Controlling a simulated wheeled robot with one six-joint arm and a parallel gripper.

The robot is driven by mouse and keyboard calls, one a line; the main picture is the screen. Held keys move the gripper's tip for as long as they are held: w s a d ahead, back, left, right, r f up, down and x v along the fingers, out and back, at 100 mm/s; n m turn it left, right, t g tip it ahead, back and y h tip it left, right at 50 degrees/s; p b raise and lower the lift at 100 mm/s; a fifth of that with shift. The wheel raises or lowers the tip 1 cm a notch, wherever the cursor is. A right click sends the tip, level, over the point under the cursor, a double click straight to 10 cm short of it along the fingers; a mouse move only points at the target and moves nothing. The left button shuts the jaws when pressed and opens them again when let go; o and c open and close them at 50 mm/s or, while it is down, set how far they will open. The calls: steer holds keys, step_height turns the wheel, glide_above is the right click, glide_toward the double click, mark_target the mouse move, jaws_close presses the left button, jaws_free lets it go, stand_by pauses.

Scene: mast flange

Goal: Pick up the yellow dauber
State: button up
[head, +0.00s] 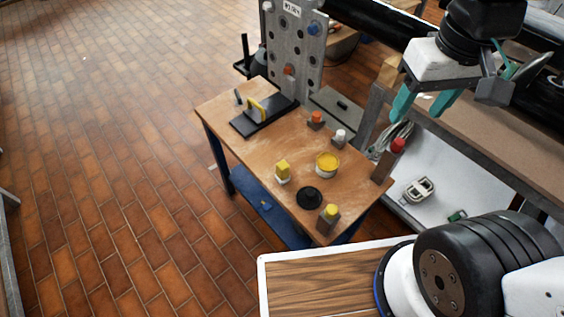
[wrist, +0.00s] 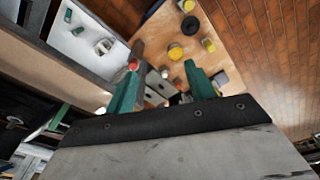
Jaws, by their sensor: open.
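Two yellow-topped pieces on the small wooden table (head: 244,134) could be the yellow dauber; I cannot tell which. One is a grey block with a yellow top (head: 329,217) at the near corner, also at the wrist view's top edge (wrist: 187,6). The other is a yellow block on a white base (head: 283,170), also in the wrist view (wrist: 208,45). Between them and the right edge is a round yellow-filled pot (head: 327,162). My gripper (head: 422,106), with teal fingers, is open and empty. It hangs above and right of the table, apart from these pieces.
A black disc (head: 309,197) lies near the front. A black board with a yellow handle (head: 257,108) and an upright grey plate (head: 292,50) are at the back.

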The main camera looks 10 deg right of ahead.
steer(key=w+a+f+n, duration=0.2)
steer(key=w+a+f, duration=0.35)
steer(key=w, duration=0.35)
steer(key=n+g, duration=0.1)
steer(key=n, duration=0.2)
glide_above(283, 165)
step_height(283, 165, down, 23)
steer(key=shift+w+f, duration=0.1)
steer(key=shift+f, duration=0.05)
step_height(283, 165, down, 8)
steer(key=shift+r, duration=0.1)
steer(key=c, duration=1.1)
